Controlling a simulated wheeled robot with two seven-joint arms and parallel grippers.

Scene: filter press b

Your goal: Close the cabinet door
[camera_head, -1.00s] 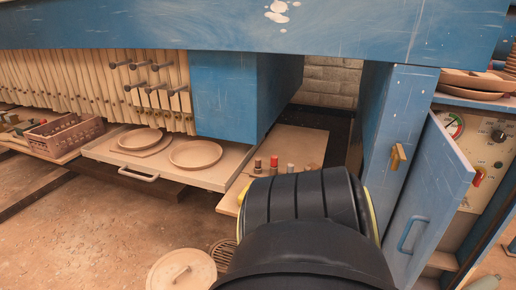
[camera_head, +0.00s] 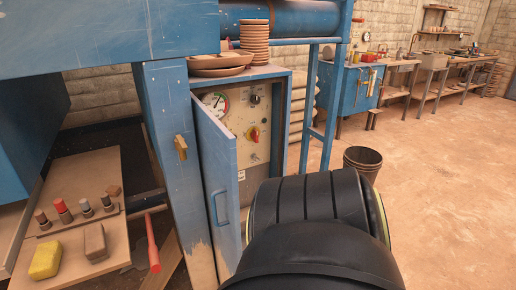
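The blue cabinet door (camera_head: 216,180) stands open, swung out from the left side of the cabinet (camera_head: 286,112). A light blue bar handle (camera_head: 220,208) is on its face. Through the opening I see a cream control panel (camera_head: 243,125) with a dial, a knob and a red-and-yellow switch. A black arm link of mine fills the lower middle, right of the door, and hides the lower part of the cabinet. Neither of my grippers is in view.
Plates and a stack of clay discs (camera_head: 254,42) sit on the cabinet top. A blue post (camera_head: 170,140) stands left of the door. A low board (camera_head: 75,215) holds a yellow sponge and several small tools. A dark bucket (camera_head: 362,162) stands behind right; open floor lies right.

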